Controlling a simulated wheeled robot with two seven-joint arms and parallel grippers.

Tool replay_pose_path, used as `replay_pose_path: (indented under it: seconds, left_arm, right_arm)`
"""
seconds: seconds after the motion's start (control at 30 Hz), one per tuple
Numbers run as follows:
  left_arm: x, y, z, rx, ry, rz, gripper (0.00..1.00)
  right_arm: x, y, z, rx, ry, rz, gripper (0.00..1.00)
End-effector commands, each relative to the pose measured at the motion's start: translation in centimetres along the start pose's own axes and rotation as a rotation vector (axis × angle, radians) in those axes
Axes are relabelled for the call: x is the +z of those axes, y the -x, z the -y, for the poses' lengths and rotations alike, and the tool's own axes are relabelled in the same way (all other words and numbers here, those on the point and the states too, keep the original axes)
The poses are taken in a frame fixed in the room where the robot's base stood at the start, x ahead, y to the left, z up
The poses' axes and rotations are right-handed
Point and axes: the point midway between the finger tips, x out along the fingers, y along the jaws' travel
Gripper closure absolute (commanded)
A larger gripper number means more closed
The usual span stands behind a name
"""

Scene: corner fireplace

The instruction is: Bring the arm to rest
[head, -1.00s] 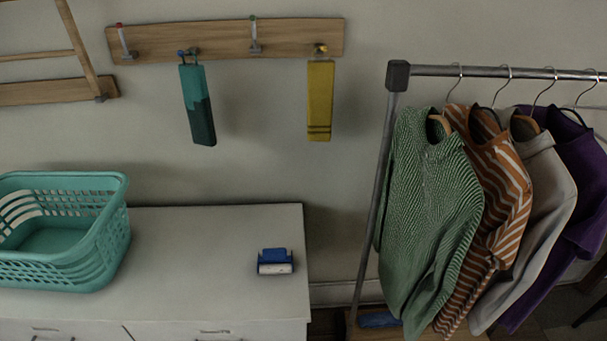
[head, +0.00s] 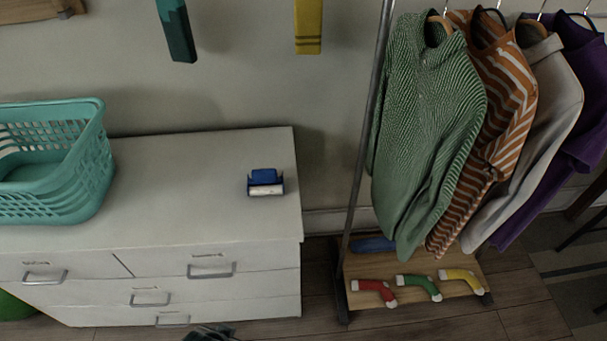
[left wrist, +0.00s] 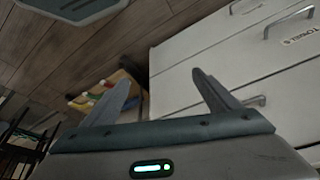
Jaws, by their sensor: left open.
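My left gripper (left wrist: 162,80) shows in the left wrist view with its two grey fingers spread apart and nothing between them. It hangs over the wooden floor in front of the white dresser, whose drawer fronts (left wrist: 222,58) fill the right of that view. In the head view a dark piece at the bottom edge is probably part of this gripper, mostly cut off. My right gripper is in neither view.
The white dresser (head: 190,210) bears a teal basket (head: 95,185) and a blue lint roller (head: 265,182). At right stands a clothes rack (head: 366,150) with several garments and colored socks (head: 420,287) on its base. Teal and yellow items hang on the wall.

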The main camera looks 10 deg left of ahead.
Motion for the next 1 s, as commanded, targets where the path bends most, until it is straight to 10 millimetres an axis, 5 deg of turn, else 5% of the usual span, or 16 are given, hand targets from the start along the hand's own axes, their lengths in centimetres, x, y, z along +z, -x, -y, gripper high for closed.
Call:
replay_pose_path:
  seconds: [0.03, 0.2, 0.5, 0.7, 1.0]
  left_arm:
    - [1.4, -4.2, -0.2, 0.003, 0.000, 0.001, 0.18]
    - [4.7, -14.6, -1.0, 0.013, -0.003, -0.032, 0.18]
    - [11.9, -29.3, -2.4, 0.030, -0.009, -0.090, 0.18]
    - [14.7, -33.4, -2.9, 0.035, -0.012, -0.114, 0.18]
    - [15.2, -33.8, -2.9, 0.036, -0.012, -0.121, 0.18]
  right_arm:
    - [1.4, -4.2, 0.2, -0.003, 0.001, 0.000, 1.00]
    - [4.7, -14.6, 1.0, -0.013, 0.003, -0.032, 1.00]
    - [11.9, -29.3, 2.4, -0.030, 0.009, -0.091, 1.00]
    - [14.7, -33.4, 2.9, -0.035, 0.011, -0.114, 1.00]
    - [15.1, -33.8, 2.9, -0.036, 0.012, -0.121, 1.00]
